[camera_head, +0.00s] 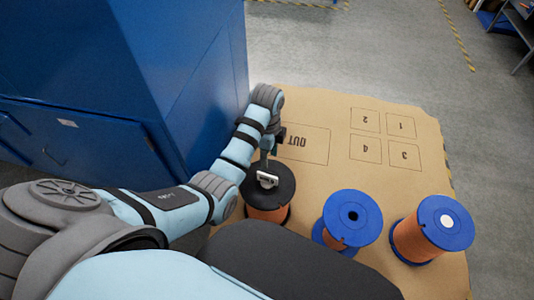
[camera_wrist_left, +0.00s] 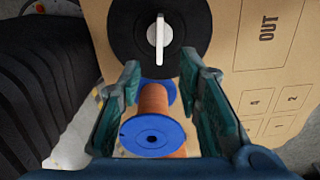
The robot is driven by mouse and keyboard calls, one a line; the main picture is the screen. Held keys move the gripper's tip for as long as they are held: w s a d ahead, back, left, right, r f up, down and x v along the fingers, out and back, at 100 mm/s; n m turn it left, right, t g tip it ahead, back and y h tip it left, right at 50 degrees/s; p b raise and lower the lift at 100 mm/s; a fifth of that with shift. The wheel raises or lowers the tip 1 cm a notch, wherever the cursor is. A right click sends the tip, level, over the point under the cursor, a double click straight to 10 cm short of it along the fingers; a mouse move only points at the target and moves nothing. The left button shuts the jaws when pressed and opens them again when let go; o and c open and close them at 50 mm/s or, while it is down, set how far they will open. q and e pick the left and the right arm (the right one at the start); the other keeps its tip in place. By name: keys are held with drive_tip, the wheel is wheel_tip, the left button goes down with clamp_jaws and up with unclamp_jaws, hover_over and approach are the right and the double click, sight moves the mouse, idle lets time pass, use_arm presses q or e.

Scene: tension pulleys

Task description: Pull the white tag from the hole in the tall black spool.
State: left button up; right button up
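The tall black spool (camera_head: 284,183) stands on the tan board, with copper-orange winding under its black top flange. The white tag (camera_head: 267,180) sticks up from the hole in that flange. In the left wrist view the white tag (camera_wrist_left: 159,32) stands over the centre of the black spool (camera_wrist_left: 127,28), at the top of the picture. My left gripper (camera_head: 268,160) is over the black spool, close to the tag. Its two green-padded fingers (camera_wrist_left: 160,68) are spread with nothing between their tips; the tag is beyond them. My right gripper is not in view.
A blue spool with an open hole (camera_head: 352,218) and a blue spool with a white centre (camera_head: 446,222) stand to the right. The board (camera_head: 330,105) has an OUT box and numbered squares, all empty. A blue cabinet (camera_head: 190,80) rises beside my left arm.

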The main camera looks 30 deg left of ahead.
sight(267, 175)
use_arm(q)
wheel_tip(267, 175, down, 14)
drive_tip(key=b, duration=0.5)
drive_tip(key=shift+r, duration=0.1)
clamp_jaws()
